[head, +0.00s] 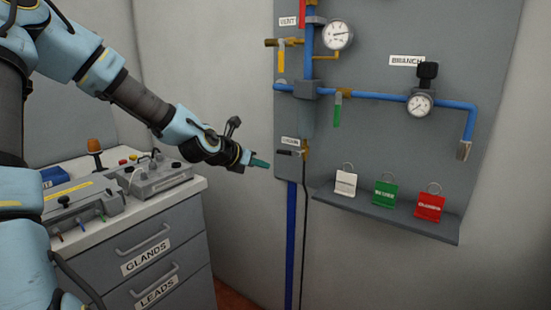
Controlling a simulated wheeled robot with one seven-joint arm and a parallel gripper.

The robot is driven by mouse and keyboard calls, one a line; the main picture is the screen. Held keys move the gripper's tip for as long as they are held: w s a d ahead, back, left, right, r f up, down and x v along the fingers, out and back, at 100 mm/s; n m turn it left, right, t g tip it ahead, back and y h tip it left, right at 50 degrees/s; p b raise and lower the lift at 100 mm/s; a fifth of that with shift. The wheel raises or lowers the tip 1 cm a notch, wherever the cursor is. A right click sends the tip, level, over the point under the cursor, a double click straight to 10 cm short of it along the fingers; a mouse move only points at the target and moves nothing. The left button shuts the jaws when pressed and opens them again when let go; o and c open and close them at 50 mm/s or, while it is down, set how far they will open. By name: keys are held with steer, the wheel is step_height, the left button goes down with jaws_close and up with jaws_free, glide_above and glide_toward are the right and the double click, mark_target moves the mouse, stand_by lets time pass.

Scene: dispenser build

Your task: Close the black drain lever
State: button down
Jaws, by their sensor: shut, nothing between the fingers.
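The black drain lever (288,153) is on the grey wall panel, below a small white label (291,140) whose text is too small to read surely. The lever lies nearly horizontal and points left from a brass valve body (305,150) at the foot of the blue pipe. My gripper (268,165), with teal fingers, is shut and empty. In the picture its tips are just left of and slightly below the lever's free end, with a small gap. How far they are from the panel in depth, I cannot tell.
A yellow lever (281,60) and a green lever (337,112) hang from valves higher up. A drawer cabinet (165,233) with equipment on top stands below my arm. A black cable hangs below the valve.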

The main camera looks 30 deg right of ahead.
mark_target(280, 153)
steer(key=w+d+f+b, duration=0.1)
steer(key=w+d, duration=0.3)
steer(key=d, duration=0.4)
steer(key=shift+w+b, duration=0.15)
steer(key=shift+b, duration=0.45)
steer(key=shift+d, duration=0.1)
steer(key=shift+w+r+m+t, duration=0.15)
steer(key=shift+r+m+t, duration=0.3)
steer(key=shift+r, duration=0.25)
